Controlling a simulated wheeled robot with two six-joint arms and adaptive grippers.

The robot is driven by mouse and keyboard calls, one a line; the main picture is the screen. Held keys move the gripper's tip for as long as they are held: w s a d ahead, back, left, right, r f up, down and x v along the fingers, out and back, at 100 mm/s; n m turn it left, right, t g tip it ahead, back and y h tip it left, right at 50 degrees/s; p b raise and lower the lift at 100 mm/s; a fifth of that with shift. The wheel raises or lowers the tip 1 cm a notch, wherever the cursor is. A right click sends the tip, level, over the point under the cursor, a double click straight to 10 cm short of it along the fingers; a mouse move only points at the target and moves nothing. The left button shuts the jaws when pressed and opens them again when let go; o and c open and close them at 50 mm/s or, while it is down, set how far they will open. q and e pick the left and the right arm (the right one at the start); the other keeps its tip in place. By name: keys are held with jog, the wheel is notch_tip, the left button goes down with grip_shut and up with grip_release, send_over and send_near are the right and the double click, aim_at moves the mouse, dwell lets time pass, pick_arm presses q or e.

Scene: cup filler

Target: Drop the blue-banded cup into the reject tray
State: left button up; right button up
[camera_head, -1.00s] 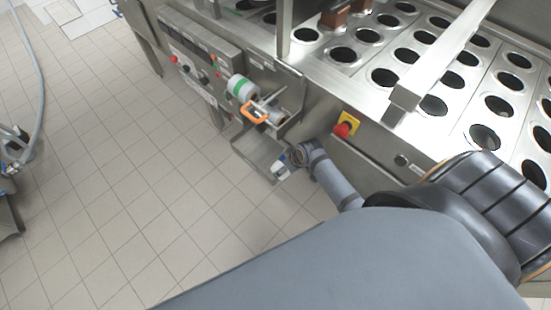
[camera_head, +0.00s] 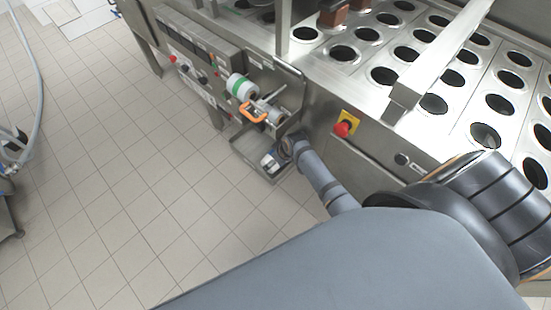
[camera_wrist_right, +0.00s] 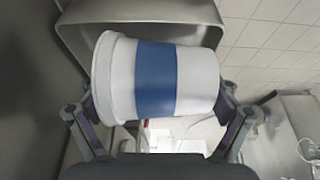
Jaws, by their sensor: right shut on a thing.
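The blue-banded cup (camera_wrist_right: 157,78) is white with a wide blue band and lies sideways between the fingers of my right gripper (camera_wrist_right: 160,110) in the right wrist view. The gripper is shut on it. In the head view the cup (camera_head: 269,161) shows small, with my right gripper (camera_head: 279,156) at the steel reject tray (camera_head: 246,150). The tray hangs at the machine's front, and its wall also shows behind the cup in the right wrist view (camera_wrist_right: 140,10). I cannot tell whether the cup touches the tray. My left gripper is out of view.
A green-banded white roll or cup (camera_head: 241,87) and an orange handle (camera_head: 254,111) sit above the tray. A red stop button (camera_head: 343,129) on yellow is to its right. The machine top (camera_head: 375,100) has rows of round holes.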

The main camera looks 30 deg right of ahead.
jog(key=shift+f, duration=0.45)
jog(key=o, duration=0.5)
jog(key=p+v, duration=0.1)
jog(key=v, duration=0.3)
jog(key=shift+d+r, duration=0.1)
jog(key=shift+r, duration=0.25)
jog(key=shift+s+d+f, duration=0.1)
jog(key=shift+s+d, duration=0.55)
jog(key=shift+s, duration=1.15)
jog(key=shift+s+d, duration=0.6)
jog(key=shift+s, duration=1.25)
jog(key=shift+s+d+f, duration=0.1)
jog(key=shift+s+d, duration=0.55)
jog(key=shift+s, duration=1.15)
